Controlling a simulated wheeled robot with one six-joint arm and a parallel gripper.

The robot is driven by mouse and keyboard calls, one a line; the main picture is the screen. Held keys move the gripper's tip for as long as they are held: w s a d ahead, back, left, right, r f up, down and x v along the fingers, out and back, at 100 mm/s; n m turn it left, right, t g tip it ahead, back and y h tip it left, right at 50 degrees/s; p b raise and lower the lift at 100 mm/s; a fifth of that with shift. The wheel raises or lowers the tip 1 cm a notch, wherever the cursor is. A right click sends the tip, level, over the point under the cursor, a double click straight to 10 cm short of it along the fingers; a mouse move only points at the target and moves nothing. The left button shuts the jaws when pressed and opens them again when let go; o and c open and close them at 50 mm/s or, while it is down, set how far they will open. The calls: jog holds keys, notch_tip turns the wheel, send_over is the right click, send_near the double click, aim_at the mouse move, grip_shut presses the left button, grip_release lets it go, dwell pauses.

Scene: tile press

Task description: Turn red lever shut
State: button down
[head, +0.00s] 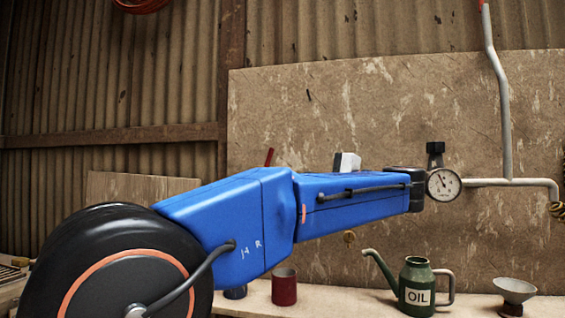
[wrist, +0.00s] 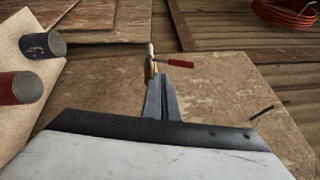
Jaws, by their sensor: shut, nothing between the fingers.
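The red lever (wrist: 180,63) shows in the wrist view just beyond my fingertips. It sits on a brass-coloured fitting (wrist: 151,60) at the board, and its red handle points to the right in that view. In the head view only the upper part of the red lever (head: 269,157) shows above my blue arm, nearly upright and slightly tilted. My gripper (wrist: 162,78) is shut and empty, with its tips close to the lever's base. I cannot tell whether they touch. In the head view my arm hides the gripper's fingers and the lever's lower part.
A green oil can (head: 417,285) and a funnel (head: 514,293) stand further right. A gauge (head: 443,184) and a pale pipe (head: 505,120) are on the wall board (head: 330,100).

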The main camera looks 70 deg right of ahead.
jog(key=s+m+t+h, duration=0.1)
jog(key=s+m+h, duration=0.1)
jog(key=s+h, duration=0.25)
jog(key=y, duration=0.1)
send_near(272, 154)
jog(key=w+d, duration=0.4)
jog(key=shift+w+r, duration=0.3)
jog(key=shift+w, duration=0.35)
jog(key=shift+n, duration=0.3)
jog(key=shift+w+a+r+n+g+y, duration=0.1)
jog(key=shift+w+r+n+g+y, duration=0.3)
jog(key=shift+w, duration=0.2)
jog(key=shift+w+a+r+n+g+y, duration=0.1)
jog(key=shift+w+r+n+g+y, duration=0.15)
jog(key=shift+w+r+n+g, duration=0.25)
jog(key=shift+w, duration=0.1)
jog(key=shift+d, duration=0.1)
